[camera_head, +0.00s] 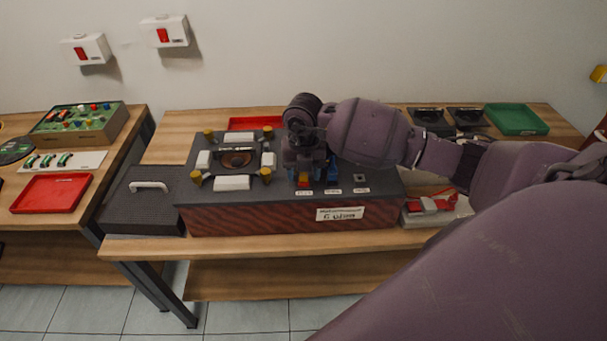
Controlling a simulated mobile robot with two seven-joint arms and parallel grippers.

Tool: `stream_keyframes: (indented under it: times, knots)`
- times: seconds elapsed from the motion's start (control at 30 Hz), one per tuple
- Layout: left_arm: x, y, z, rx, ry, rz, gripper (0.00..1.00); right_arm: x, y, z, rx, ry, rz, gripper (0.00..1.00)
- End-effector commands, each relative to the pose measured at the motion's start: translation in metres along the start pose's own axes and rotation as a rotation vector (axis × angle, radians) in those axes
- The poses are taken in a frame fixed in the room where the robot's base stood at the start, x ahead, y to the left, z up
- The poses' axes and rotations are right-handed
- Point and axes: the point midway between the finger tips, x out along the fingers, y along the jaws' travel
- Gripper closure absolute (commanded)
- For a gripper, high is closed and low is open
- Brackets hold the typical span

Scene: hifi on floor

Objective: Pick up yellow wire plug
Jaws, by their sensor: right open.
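My right gripper (306,164) reaches in from the right and hangs over the front right part of the dark hi-fi box (250,217). It is open, with its fingers pointing down. A small red and yellow piece (303,180) shows right at the fingertips, just above the labels on the box top. I take it to be the yellow wire plug, but it is too small to be sure. A blue piece (330,176) shows just to its right. The gripper hides much of this area, and I cannot tell if the fingers touch the plug. My left gripper is not in view.
Yellow knobs (265,175) stand around a speaker (236,159) on the box top. A red tray (256,123) lies behind the box, a green tray (516,119) at the back right. A grey lid with a handle (149,186) is at left. Red clamps (431,204) lie right.

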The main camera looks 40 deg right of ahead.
Motion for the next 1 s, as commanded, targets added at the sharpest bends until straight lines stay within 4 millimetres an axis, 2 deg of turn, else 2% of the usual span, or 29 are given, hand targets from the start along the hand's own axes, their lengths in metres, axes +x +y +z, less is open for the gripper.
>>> stream_keyframes:
  times: [0.07,0.3,0.4,0.73,0.87,1.0]
  knots:
    - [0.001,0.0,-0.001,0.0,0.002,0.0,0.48,0.0,0.0,0.0,0.0,0.0,0.0,0.51]
    - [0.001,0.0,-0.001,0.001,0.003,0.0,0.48,-0.001,0.0,0.0,0.0,0.0,0.0,0.88]
    - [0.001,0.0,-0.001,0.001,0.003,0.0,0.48,-0.001,0.0,0.0,0.0,-0.001,0.0,0.99]
    - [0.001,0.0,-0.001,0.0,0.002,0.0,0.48,-0.008,0.0,0.001,-0.001,-0.003,0.001,0.99]
    - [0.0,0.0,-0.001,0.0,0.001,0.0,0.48,-0.027,0.0,0.001,-0.001,-0.005,0.001,0.99]
    - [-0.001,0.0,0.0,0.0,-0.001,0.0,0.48,-0.058,0.0,0.002,-0.001,-0.007,0.002,0.99]
